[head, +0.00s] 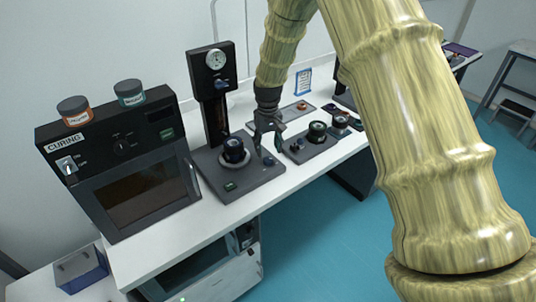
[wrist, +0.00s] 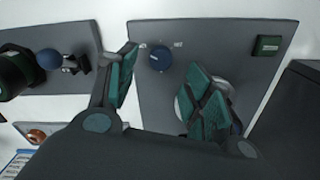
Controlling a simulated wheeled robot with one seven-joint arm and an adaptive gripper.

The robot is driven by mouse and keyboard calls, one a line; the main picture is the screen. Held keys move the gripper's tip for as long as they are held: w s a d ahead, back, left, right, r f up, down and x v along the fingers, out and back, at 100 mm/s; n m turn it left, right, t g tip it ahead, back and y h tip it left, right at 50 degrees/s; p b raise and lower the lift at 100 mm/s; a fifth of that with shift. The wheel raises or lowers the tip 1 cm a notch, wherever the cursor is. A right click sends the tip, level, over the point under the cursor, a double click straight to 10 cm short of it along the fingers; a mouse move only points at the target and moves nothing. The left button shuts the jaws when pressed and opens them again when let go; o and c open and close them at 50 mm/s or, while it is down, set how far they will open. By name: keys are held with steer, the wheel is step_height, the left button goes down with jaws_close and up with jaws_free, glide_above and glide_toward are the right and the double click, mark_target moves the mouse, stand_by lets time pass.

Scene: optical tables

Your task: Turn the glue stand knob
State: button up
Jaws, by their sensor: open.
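A stand with a dial gauge (head: 216,59) on a dark column has a flat grey base (head: 252,182) on the white table. A small dark blue knob (head: 268,160) sits on the base near its right side. In the wrist view the blue knob (wrist: 160,60) stands on the grey base (wrist: 200,38) between small white labels. My gripper (head: 268,143) is above the knob, pointing down. The right finger partly hides a round silver part.
A black ringed cylinder (head: 234,150) stands on the base left of my gripper, near a green button (head: 230,186). A curing oven (head: 140,165) with two jars on top stands to the left. A smaller station (head: 308,152) with its own blue knob is to the right.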

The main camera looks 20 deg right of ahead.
mark_target(268, 158)
step_height(268, 158, up, 7)
steer(key=shift+f, duration=0.15)
stand_by(0.4)
